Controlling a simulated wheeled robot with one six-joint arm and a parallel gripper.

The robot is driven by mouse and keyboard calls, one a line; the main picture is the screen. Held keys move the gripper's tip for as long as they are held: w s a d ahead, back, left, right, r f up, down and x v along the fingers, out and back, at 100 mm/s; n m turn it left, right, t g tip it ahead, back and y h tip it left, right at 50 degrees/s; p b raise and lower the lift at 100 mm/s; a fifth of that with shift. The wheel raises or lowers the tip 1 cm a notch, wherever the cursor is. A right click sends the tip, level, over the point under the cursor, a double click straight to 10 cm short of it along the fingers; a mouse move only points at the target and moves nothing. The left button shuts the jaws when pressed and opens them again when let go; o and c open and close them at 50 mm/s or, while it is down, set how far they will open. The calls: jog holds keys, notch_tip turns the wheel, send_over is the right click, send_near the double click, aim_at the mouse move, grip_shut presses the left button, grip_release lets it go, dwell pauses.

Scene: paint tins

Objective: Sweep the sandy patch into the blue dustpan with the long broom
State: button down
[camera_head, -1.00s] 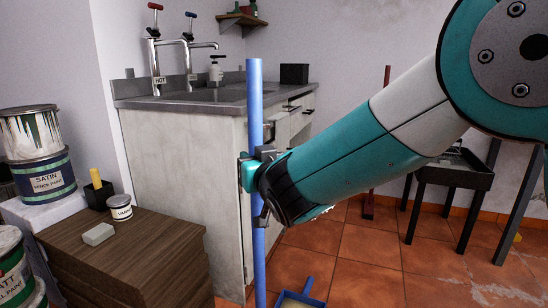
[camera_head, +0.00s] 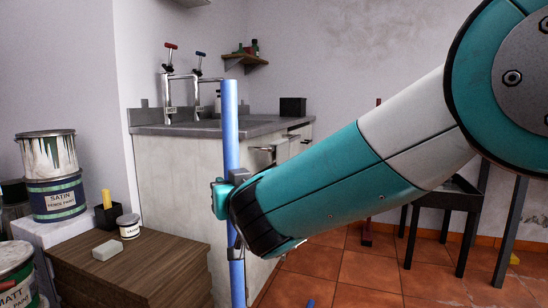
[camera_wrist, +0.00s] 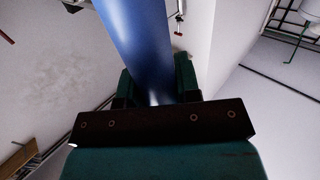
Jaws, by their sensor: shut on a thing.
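The long broom shows as a blue pole (camera_head: 232,130), roughly upright, in the head view; its lower end runs out of the bottom of the picture and its bristles are not seen. My gripper (camera_head: 226,196) is shut on this pole, partway along it. In the wrist view the blue pole (camera_wrist: 140,40) sits between the two dark green fingers of my gripper (camera_wrist: 157,88). Of the blue dustpan only a small blue tip (camera_head: 310,304) shows at the bottom edge. Faint pale marks (camera_head: 532,284) lie on the tiles at the far right; I cannot tell whether they are the sandy patch.
A sink counter (camera_head: 180,185) stands close behind the pole. A wooden crate-like stand (camera_head: 140,265) is at lower left, with paint tins (camera_head: 55,198) beside it. A black-legged metal stand (camera_head: 440,200) and a red pole (camera_head: 367,232) are behind. Tiled floor (camera_head: 360,268) is open at lower right.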

aim_at(237, 149)
jog(key=r+p, duration=0.1)
jog(key=r, duration=0.3)
jog(key=d+r+p, duration=0.1)
jog(key=r, duration=0.1)
jog(key=shift+w+r+p, duration=0.15)
jog(key=shift+w+p, duration=0.05)
jog(key=shift+p, duration=0.1)
jog(key=shift+a+r+p, duration=0.1)
jog(key=shift+r+p, duration=0.25)
jog(key=shift+r, duration=0.4)
